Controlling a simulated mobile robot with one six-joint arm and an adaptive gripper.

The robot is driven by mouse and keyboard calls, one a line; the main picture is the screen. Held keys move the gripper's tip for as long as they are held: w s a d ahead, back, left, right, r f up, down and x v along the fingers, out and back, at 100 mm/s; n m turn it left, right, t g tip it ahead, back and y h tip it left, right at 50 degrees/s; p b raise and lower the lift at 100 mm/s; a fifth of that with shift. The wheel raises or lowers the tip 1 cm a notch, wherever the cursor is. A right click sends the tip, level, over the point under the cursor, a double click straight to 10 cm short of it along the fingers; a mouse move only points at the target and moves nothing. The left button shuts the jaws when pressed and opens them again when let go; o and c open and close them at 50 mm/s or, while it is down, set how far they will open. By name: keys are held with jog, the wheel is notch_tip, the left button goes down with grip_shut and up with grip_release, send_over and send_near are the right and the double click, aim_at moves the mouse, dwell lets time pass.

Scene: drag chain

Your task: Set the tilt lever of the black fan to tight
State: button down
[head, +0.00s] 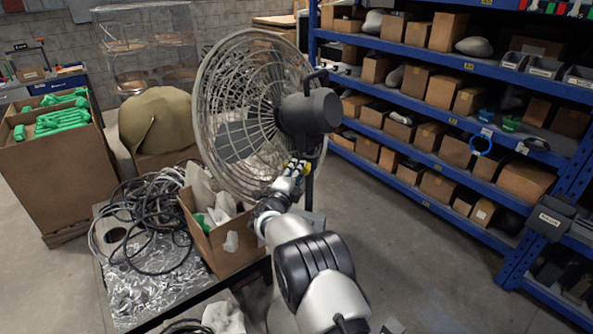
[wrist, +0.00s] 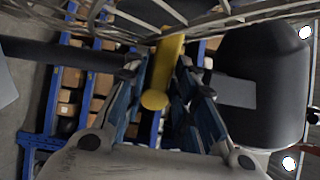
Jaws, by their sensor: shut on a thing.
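The black fan (head: 311,111) stands in the middle of the head view, with a round wire cage and a dark motor housing on a black pole. Its housing also shows at the right of the wrist view (wrist: 262,80). The yellow tilt lever (wrist: 155,98) sits between the fingers of my gripper (wrist: 160,105), which is shut on it. In the head view my gripper (head: 296,168) is at the fan's neck, just below the housing, and little of the lever shows there. The lever's tight or loose marking cannot be seen.
Blue shelving (head: 450,125) with brown boxes stands at the right. A metal table (head: 135,290) with coiled cables and an open cardboard box (head: 225,250) is at the lower left. The fan's wire cage (head: 215,135) is close to my gripper. Floor (head: 420,270) is clear at the right.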

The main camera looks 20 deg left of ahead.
dwell(0.4)
jog(key=c, duration=1.5)
grip_release()
jog(key=shift+s, duration=0.1)
jog(key=s, duration=1.1)
jog(key=shift+s+a, duration=0.3)
jog(key=shift+s, duration=0.1)
jog(key=shift+f, duration=0.1)
